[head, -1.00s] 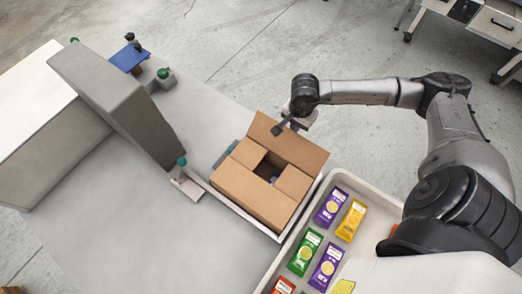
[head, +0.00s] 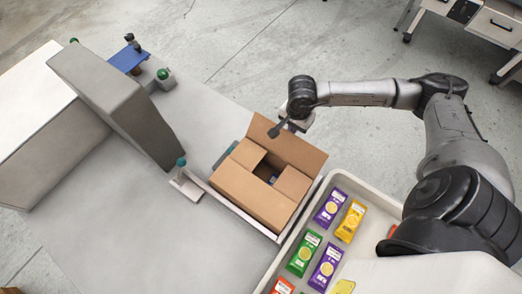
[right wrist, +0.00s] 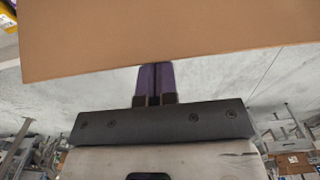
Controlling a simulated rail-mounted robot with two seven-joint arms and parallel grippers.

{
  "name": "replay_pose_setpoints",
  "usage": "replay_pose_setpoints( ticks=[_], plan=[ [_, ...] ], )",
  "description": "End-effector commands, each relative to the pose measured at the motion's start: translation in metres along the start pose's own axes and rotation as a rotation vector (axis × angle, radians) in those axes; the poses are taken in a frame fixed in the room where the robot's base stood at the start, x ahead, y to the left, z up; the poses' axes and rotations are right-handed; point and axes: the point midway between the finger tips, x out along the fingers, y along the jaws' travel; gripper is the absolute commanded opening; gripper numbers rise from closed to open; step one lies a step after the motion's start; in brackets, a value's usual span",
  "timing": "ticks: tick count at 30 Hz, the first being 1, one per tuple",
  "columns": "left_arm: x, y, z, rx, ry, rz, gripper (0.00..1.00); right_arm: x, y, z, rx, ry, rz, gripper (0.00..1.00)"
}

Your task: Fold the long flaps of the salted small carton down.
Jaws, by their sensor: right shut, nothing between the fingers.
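The small brown carton (head: 245,191) sits on the bench. Its far long flap (head: 288,145) stands up, tilted. Two short flaps lie inward, one at the right (head: 292,184) and one at the left (head: 247,153), with a dark gap between them. I cannot tell whether the near brown panel is a folded long flap or the carton's wall. My right gripper (head: 275,131) is shut and empty, at the raised flap's outer side. In the right wrist view, its fingers (right wrist: 154,82) point at the flap (right wrist: 165,35), whose edge hides the tips. My left gripper is out of view.
A white tray (head: 337,177) of colored packets, purple, yellow and green, stands right of the carton. The bench front left (head: 110,220) is clear.

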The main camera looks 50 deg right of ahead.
Motion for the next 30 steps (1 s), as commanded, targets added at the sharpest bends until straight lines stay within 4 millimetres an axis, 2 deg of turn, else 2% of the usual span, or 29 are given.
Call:
replay_pose_setpoints(
  ticks=[1,6,12,26,30],
  plan=[
    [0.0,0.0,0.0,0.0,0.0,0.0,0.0,0.0,0.001,0.009,-0.005,-0.009,0.0,0.0],
    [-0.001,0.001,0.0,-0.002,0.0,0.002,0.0,-0.006,0.001,0.026,-0.005,-0.012,0.002,0.0],
    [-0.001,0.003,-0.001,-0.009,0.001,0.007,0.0,-0.009,0.002,0.041,-0.004,-0.012,0.005,0.0],
    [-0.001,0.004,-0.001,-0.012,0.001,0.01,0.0,-0.008,0.003,0.045,-0.001,-0.01,0.009,0.0],
    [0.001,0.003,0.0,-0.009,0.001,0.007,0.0,-0.008,0.002,0.052,-0.002,-0.013,0.008,0.0]
  ],
)
